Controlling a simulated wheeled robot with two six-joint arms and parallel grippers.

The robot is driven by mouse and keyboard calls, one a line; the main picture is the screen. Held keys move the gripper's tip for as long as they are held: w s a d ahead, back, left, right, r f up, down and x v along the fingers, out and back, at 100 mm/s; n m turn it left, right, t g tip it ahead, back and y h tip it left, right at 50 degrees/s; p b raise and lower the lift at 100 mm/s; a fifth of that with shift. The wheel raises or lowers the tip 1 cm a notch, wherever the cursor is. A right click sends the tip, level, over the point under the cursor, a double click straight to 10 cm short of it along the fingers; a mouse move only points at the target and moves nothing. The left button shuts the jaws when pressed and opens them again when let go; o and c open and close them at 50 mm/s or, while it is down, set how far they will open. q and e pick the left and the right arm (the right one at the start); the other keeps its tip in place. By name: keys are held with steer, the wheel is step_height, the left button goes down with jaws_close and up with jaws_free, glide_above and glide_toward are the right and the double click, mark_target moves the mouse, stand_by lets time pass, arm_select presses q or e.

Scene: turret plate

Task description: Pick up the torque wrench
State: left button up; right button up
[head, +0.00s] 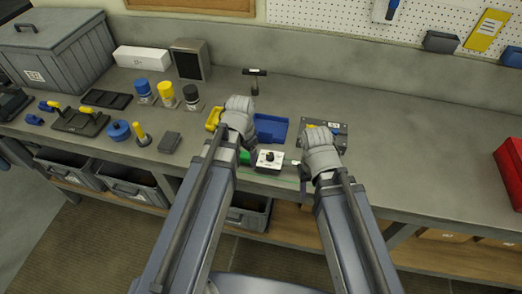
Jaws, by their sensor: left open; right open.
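No torque wrench can be told for certain. A green handle (244,157) shows just below my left gripper (247,147), at the left of a white square block with a black knob (269,161) near the bench's front edge. A pale metal end (292,163) sticks out at the block's right. Whether handle and end are one tool is hidden. My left gripper is open above and beside the green handle; whether it touches is unclear. My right gripper (306,167) is open to the right of the block, in front of a dark plate (338,130), partly hiding it.
A blue tray (271,128) and a yellow piece (213,119) lie behind and beside my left gripper. A hammer-shaped tool (254,80) lies farther back. Holders and small parts fill the left. A red box (511,171) stands far right. The bench (420,150) between is clear.

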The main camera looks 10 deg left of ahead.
mark_target(264, 162)
arm_select(q)
steer(key=w+m, duration=0.1)
steer(key=m, duration=0.1)
steer(key=w+m, duration=0.2)
steer(key=m, duration=0.1)
steer(key=w+m, duration=0.1)
steer(key=m, duration=0.2)
steer(key=shift+w+r, duration=0.1)
steer(key=shift+w, duration=0.05)
steer(key=m, duration=0.2)
steer(key=w+m, duration=0.1)
steer(key=m, duration=0.1)
steer(key=shift+w+d+g, duration=0.1)
steer(key=shift+w+g, duration=0.05)
steer(key=shift+g, duration=0.15)
step_height(264, 162, down, 8)
steer(key=b, duration=0.8)
steer(key=shift+r, duration=0.1)
steer(key=shift+c, duration=0.2)
jaws_close()
